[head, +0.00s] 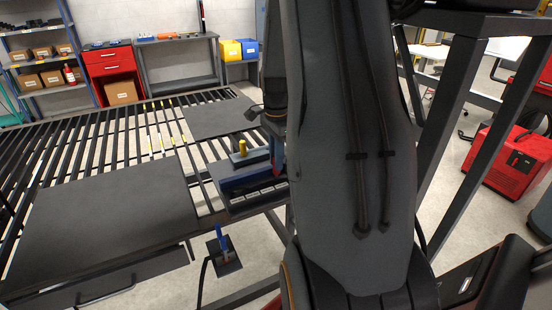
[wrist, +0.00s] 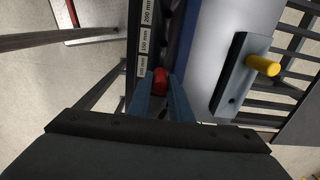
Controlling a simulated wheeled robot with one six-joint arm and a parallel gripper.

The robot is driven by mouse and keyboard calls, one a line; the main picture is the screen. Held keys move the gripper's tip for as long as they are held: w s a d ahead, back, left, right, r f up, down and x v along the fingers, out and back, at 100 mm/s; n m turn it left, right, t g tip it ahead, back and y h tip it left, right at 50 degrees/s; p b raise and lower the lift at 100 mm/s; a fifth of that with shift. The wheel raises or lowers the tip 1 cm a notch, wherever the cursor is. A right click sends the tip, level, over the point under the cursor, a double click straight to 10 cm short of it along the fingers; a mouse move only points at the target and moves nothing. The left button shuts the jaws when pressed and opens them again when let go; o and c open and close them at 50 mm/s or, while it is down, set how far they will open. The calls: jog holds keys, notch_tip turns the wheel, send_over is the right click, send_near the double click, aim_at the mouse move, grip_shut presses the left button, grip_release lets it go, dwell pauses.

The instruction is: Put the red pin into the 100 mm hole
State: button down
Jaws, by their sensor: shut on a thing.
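My gripper (wrist: 161,88) is shut on the red pin (wrist: 160,78), whose rounded red end shows between the two blue-grey fingertips in the wrist view. The pin is over the dark strip beside a row of white labels (wrist: 146,40) reading 200 mm, 150 mm and a third, blurred one closest to the pin. The holes are hard to make out, and the 100 mm hole is not clearly visible. In the head view my gripper (head: 277,150) is at the right end of the dark labelled block (head: 240,183). Whether the pin touches the block cannot be told.
A grey-blue plate with a yellow pin (wrist: 262,65) stands beside the block; that pin also shows in the head view (head: 242,146). The slatted table (head: 110,140) carries flat dark plates (head: 105,220). My arm covers much of the head view's right side.

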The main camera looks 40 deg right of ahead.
jog(key=shift+f+b, duration=0.4)
jog(key=shift+f, duration=0.55)
jog(key=c, duration=1.5)
grip_release()
jog(key=shift+c, duration=0.2)
jog(key=shift+r+b, duration=1.2)
jog(key=shift+r, duration=2.65)
jog(key=s+a+f+n+b, duration=0.1)
jog(key=s+a+f+n, duration=0.3)
jog(key=a+n, duration=0.6)
jog(key=s+a+f+n+t+b, duration=0.1)
jog(key=s+a+f+n, duration=0.3)
jog(key=a+n, duration=0.6)
jog(key=s+a+b, duration=0.1)
jog(key=a, duration=0.7)
jog(key=shift+s+a+n, duration=0.15)
jog(key=shift+a+n, duration=0.05)
jog(key=shift+n, duration=0.1)
